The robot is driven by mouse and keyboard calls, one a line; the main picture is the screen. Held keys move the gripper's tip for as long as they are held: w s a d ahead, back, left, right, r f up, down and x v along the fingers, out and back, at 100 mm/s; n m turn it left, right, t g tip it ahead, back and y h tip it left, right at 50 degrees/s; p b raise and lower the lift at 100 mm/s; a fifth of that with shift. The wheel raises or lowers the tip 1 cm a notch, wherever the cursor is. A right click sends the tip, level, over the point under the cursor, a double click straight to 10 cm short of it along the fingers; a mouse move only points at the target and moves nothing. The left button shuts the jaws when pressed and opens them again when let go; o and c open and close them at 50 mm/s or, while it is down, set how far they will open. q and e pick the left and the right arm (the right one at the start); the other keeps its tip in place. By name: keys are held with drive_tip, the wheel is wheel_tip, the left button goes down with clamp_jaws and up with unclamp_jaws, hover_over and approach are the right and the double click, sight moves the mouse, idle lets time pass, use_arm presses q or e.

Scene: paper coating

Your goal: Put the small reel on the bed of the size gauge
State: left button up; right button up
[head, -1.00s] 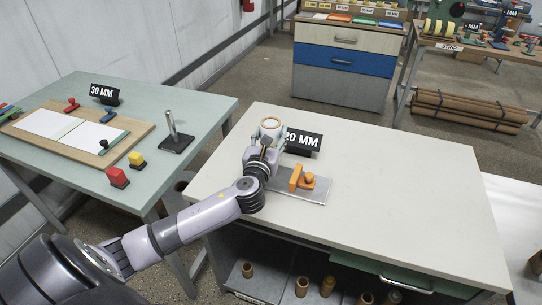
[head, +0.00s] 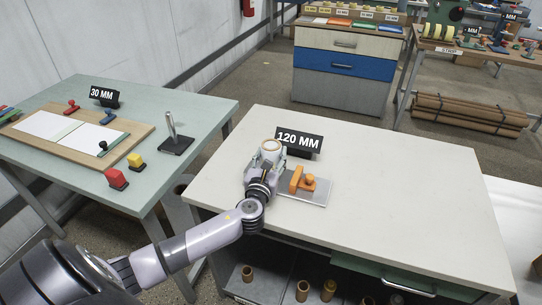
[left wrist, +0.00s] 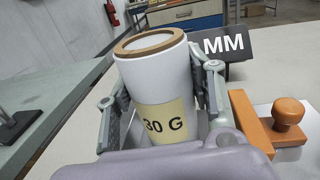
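The small reel is a white roll with a brown core ring and a tan label. It shows upright in the left wrist view (left wrist: 158,75) and in the head view (head: 270,147). My left gripper (head: 267,158) has a finger on each side of the reel and holds it. The size gauge, a grey plate with an orange stop and round orange knob (head: 308,180), lies on the white table just right of the gripper. The gripper hides the plate's left end and the reel's underside, so I cannot tell whether the reel touches the plate. My right gripper is out of view.
A black "120 MM" sign (head: 298,141) stands close behind the gauge and reel. The white table (head: 410,200) is clear to the right. A green table (head: 196,115) at the left holds a board, stamps and a metal post (head: 172,128).

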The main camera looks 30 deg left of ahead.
use_arm(q)
drive_tip(key=o, duration=0.4)
drive_tip(key=shift+r, duration=0.15)
drive_tip(key=b+v, duration=0.1)
drive_tip(key=v, duration=1.1)
